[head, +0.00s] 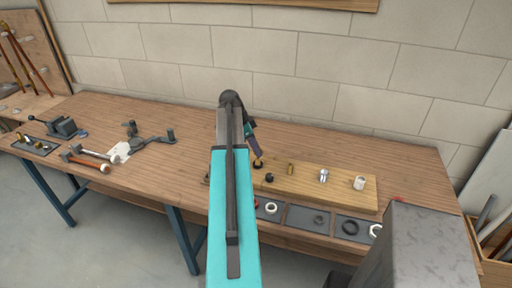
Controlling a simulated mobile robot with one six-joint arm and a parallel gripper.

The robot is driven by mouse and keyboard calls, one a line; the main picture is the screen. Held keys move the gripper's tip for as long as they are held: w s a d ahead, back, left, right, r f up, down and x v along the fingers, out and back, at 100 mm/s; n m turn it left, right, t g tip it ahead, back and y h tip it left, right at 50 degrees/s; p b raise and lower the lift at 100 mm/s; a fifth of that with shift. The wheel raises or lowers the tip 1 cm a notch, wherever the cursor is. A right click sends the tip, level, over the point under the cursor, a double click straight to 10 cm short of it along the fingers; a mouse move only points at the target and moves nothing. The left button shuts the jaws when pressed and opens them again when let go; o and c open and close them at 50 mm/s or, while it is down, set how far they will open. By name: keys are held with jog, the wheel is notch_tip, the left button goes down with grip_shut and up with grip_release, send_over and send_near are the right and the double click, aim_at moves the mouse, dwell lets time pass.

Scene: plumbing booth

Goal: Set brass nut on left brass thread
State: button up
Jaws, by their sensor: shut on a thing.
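My gripper (257,155) points down over the left end of the light wooden board (340,192). It is shut on a small brass-coloured piece, likely the brass nut (258,162), only partly visible at the fingertips. A dark round shape lies right under the fingertips; whether the nut touches anything there is too small to tell. An upright brass thread (290,169) stands on the board to the right of the gripper, apart from it. Any other brass thread at the left end is hidden or cannot be made out.
The board also carries a dark short fitting (269,177), a chrome fitting (323,175) and a white fitting (359,183). Dark trays (302,215) in front hold rings and nuts. Tools and a vise (63,127) lie on the workbench at left. A block wall stands behind.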

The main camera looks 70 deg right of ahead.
jog(key=shift+f+b, duration=1.1)
jog(key=shift+f, duration=0.75)
jog(key=shift+f+m, duration=0.1)
jog(key=shift+m, duration=0.2)
jog(key=shift+f+m+y+b, duration=0.1)
jog(key=shift+m+y+b, duration=0.5)
jog(key=shift+m, duration=0.9)
jog(key=shift+m+g+y, duration=0.4)
jog(key=shift+m+y, duration=0.1)
jog(key=shift+m, duration=0.5)
jog(key=o, duration=1.2)
jog(key=shift+c, duration=0.2)
jog(key=shift+o, duration=0.4)
jog(key=o, duration=0.7)
